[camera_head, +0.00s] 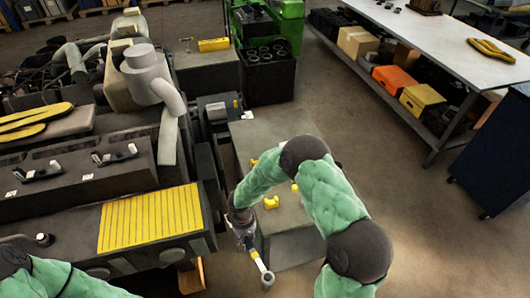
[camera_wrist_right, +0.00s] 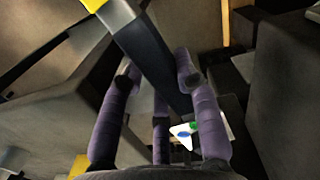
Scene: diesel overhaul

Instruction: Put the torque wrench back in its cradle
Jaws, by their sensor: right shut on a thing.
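The torque wrench (camera_head: 262,269) hangs past the front of my right gripper, its light shaft with a yellow band and a ring-shaped end pointing down. My right gripper (camera_head: 246,236) is shut on it beside the grey cabinet, right of the engine. In the right wrist view, a dark bar (camera_wrist_right: 151,52), which looks like the wrench, runs between the fingers of my right gripper (camera_wrist_right: 158,78) with a yellow part at its upper end. Yellow blocks (camera_head: 271,202) stand on the grey cabinet top and may be the cradle; my right arm partly covers this top. My left gripper is out of view.
The engine with a ribbed yellow cover (camera_head: 150,219) stands close on the left. A green machine (camera_head: 287,24) and a dark bin (camera_head: 268,78) are behind the cabinet (camera_head: 262,133). A white workbench (camera_head: 455,42) stands at the upper right. The floor between is clear.

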